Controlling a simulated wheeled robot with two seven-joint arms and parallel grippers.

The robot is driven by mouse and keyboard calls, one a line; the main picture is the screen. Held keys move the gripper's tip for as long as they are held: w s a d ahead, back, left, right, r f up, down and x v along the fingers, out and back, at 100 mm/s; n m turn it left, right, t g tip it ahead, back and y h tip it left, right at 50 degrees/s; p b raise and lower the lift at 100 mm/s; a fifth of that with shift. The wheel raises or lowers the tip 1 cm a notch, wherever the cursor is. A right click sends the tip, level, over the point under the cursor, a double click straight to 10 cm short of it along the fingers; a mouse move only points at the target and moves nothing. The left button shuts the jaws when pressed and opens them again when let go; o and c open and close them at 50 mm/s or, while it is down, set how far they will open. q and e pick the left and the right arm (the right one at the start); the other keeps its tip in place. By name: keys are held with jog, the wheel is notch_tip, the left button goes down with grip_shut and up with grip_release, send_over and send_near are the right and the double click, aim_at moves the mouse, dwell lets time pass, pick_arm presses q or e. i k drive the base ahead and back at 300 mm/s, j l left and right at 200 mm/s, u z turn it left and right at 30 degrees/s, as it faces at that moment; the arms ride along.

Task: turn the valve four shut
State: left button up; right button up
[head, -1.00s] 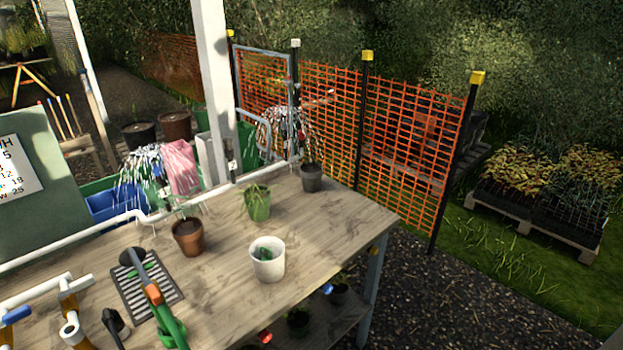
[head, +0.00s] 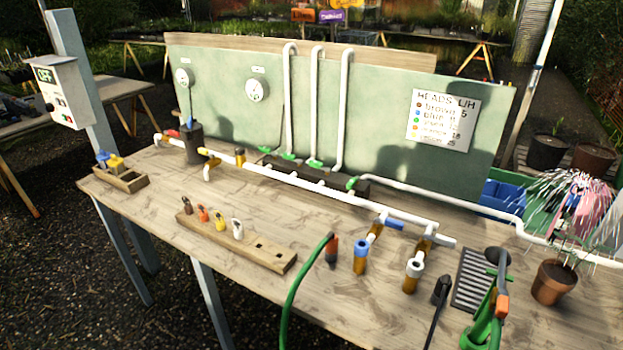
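Several green valve handles sit along a dark manifold box (head: 325,178) at the foot of the green panel. The rightmost green handle (head: 352,183) is by the white pipe running off to the right. Others are the handle at the left end (head: 265,149), one beside it (head: 288,156) and one in the middle (head: 315,163). No number is readable on them, so I cannot tell which is valve four. Water sprays (head: 572,195) at the right, by the pipe. Neither of my grippers shows.
A white pipe (head: 330,194) with a blue lever (head: 390,224) crosses the bench in front of the manifold. A wooden block (head: 265,250) holds several coloured heads. A green hose (head: 292,295), a terracotta pot (head: 553,283) and a switch box (head: 60,90) stand around.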

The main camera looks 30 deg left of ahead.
aim_at(353, 181)
jog(key=u, duration=0.65)
jog(key=i+j, duration=0.15)
jog(key=j, duration=0.25)
